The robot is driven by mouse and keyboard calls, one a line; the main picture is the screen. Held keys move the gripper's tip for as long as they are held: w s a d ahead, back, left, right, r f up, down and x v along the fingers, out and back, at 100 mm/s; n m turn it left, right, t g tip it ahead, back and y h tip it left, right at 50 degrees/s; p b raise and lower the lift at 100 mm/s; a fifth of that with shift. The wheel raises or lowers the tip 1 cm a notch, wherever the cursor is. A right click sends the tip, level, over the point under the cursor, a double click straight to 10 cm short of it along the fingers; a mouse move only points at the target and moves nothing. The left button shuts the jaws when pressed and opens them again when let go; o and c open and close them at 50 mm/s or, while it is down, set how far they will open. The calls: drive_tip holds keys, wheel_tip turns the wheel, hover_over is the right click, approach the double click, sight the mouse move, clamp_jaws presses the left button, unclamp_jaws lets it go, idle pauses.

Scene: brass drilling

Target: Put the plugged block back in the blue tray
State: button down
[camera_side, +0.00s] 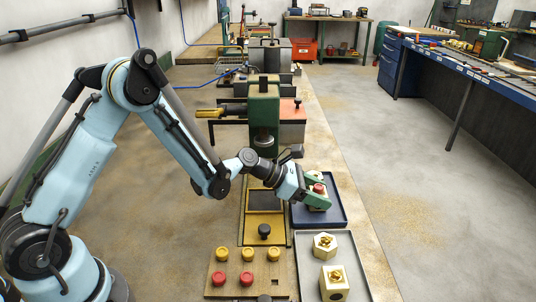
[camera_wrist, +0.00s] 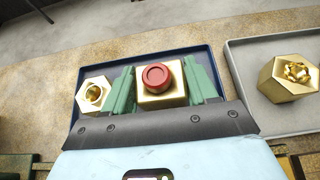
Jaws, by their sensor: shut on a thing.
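My gripper (camera_side: 318,191) reaches over the blue tray (camera_side: 341,213), and its green fingers are shut on a brass block with a red plug (camera_wrist: 160,81). In the wrist view the block sits between the two fingers (camera_wrist: 162,88), with the red plug on top. The block is within the outline of the dark blue tray (camera_wrist: 189,55). I cannot tell whether its underside touches the tray floor. A hexagonal brass piece (camera_wrist: 94,95) lies in the same tray, left of the left finger in the wrist view.
A grey tray (camera_side: 357,271) in front holds a hexagonal block (camera_side: 325,245) and a square block (camera_side: 334,283), both with brass tops. A wooden board (camera_side: 232,269) holds yellow and red plugs. A green drilling machine (camera_side: 263,105) stands behind.

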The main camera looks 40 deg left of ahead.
drive_tip(key=shift+c, duration=1.6)
unclamp_jaws()
drive_tip(key=shift+f, duration=0.1)
drive_tip(key=shift+r, duration=0.2)
drive_tip(key=v, duration=1.2)
drive_tip(key=shift+f, duration=0.15)
drive_tip(key=shift+s, duration=0.1)
